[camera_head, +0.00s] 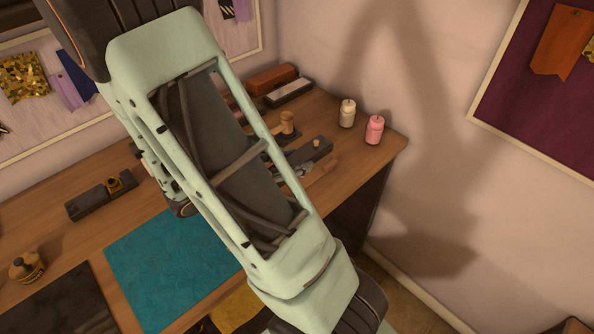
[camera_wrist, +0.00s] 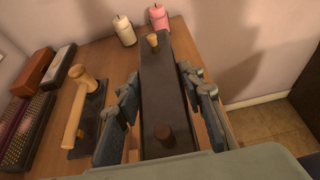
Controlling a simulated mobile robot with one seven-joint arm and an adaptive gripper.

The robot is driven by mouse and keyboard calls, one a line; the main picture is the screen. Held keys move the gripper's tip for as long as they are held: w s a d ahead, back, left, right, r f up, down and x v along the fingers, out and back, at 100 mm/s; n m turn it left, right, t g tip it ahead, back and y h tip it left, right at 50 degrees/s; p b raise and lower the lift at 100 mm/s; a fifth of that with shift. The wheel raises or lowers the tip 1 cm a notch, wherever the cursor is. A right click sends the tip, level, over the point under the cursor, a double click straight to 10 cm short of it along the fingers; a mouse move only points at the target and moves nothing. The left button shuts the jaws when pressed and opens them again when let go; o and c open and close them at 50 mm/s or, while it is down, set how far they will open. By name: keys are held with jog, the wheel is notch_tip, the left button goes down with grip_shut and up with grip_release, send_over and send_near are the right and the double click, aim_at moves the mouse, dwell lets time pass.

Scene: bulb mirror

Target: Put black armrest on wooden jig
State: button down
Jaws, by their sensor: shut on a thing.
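A long black piece, which I take as the black armrest (camera_wrist: 161,85), lies between my fingers in the wrist view. It has a light wooden peg at its far end and a dark brown knob at its near end. My gripper (camera_wrist: 166,112) is shut on it, one finger on each side. The black piece also shows in the head view (camera_head: 315,149), beyond my arm. A wooden bar with an upright knob on a dark base (camera_wrist: 80,118) stands to its left. It may be the wooden jig, but I cannot tell for sure.
A white candle (camera_head: 347,113) and a pink candle (camera_head: 374,129) stand near the table's back right corner. A brick-red block (camera_wrist: 34,72) and a grey-white block (camera_wrist: 59,66) lie at left. A teal mat (camera_head: 165,262) lies flat in front. The table's right edge is close.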

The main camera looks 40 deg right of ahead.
jog(key=w+d+f, duration=0.1)
jog(key=f, duration=0.1)
jog(key=w+d+f, duration=0.1)
jog(key=f, duration=0.1)
jog(key=w+d+f+b, duration=0.1)
jog(key=w+d+f, duration=0.1)
jog(key=shift+w+d+f, duration=0.1)
jog(key=shift+d+f, duration=0.05)
jog(key=shift+f, duration=1.55)
jog(key=shift+f, duration=0.1)
jog(key=c, duration=1.3)
grip_release()
jog(key=v, duration=1.2)
